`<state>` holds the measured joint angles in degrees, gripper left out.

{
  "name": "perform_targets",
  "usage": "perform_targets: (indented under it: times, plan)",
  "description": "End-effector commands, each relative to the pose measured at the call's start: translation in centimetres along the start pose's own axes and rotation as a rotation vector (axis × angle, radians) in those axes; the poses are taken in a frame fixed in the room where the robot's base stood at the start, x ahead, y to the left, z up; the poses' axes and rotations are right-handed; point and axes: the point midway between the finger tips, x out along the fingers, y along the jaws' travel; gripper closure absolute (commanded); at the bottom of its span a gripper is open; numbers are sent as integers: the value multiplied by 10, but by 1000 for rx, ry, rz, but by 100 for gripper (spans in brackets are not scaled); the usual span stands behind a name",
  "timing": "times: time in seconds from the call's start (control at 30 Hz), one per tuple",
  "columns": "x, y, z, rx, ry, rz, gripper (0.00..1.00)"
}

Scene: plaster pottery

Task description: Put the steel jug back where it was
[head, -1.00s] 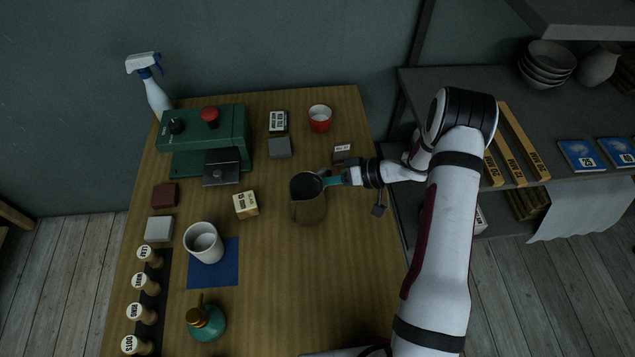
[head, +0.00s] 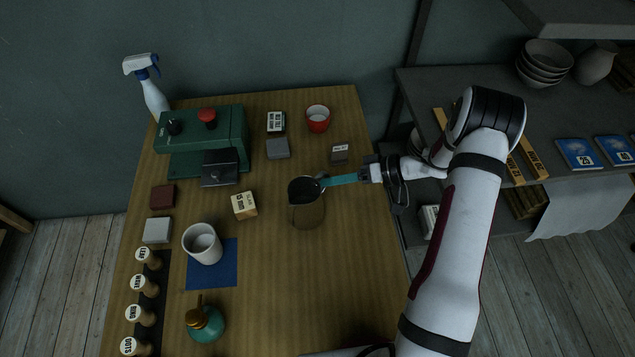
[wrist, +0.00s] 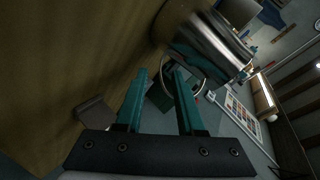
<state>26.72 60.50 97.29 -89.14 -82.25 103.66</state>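The steel jug (head: 308,210) appears to stand upright on the wooden table, right of centre, its dark mouth facing up. In the wrist view its shiny body (wrist: 205,40) fills the top middle, with its thin curved handle just beyond my fingertips. My gripper (head: 328,181) reaches in from the right at the jug's handle side. Its two teal fingers are spread apart in the wrist view (wrist: 160,76), with nothing clearly pinched between them. Whether a finger touches the handle cannot be told.
Behind are a red cup (head: 318,118), a grey block (head: 278,148) and a small labelled block (head: 340,152). The table in front of the jug is clear.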

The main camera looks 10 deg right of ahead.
Motion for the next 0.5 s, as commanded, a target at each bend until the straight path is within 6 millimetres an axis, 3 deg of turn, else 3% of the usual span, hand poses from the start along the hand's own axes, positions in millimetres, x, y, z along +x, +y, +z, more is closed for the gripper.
perform_targets:
  times: [0.1,0.2,0.37,0.43,0.47,0.5]
  plan:
    - [-34,0,-1,-1,3,3,62]
    - [-56,1,0,-1,2,3,62]
    - [-73,0,-8,-10,19,27,62]
    - [-78,2,-45,-53,102,145,62]
    - [-83,2,-69,-79,162,234,62]
    - [-95,0,-106,-114,253,383,62]
